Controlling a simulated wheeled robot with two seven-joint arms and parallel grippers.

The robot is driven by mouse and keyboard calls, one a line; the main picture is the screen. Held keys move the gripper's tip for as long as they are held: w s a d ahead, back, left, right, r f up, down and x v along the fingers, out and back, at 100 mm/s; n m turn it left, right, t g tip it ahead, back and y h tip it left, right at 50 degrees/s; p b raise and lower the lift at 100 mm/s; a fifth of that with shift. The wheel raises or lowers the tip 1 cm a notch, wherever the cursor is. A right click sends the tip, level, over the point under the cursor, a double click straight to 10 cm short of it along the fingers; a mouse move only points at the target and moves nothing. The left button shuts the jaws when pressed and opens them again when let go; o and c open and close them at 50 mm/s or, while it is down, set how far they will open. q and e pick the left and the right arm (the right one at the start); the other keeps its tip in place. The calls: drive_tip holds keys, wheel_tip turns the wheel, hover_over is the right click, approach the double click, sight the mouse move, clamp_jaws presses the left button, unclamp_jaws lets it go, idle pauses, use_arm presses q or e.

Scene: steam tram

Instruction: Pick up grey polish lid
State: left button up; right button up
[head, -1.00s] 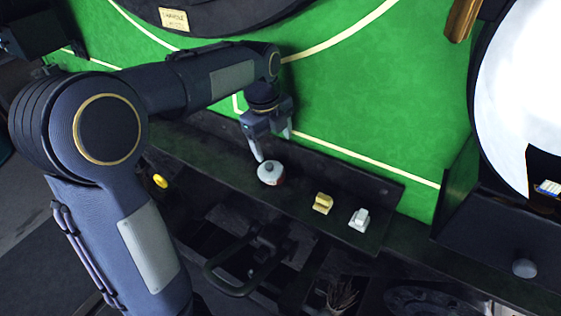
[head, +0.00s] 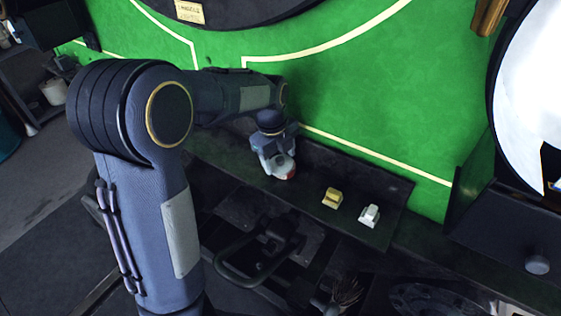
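A small round tin (head: 291,174) with a red patch on its side stands on the dark shelf. Its pale grey lid (head: 281,165) is on top and partly hidden by my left gripper. My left gripper (head: 278,157) points down right at the lid, with its fingers at or around it. I cannot tell whether the fingers are closed on the lid. My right gripper is not in view.
A yellow block (head: 332,198) and a white block (head: 369,215) sit on the dark shelf (head: 390,190) to the right of the tin. A green panel (head: 400,95) rises behind the shelf. A dark box with a round knob (head: 537,264) stands at the right.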

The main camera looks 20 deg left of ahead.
use_arm(q)
drive_tip(key=c, duration=0.5)
drive_tip(key=shift+r, duration=0.15)
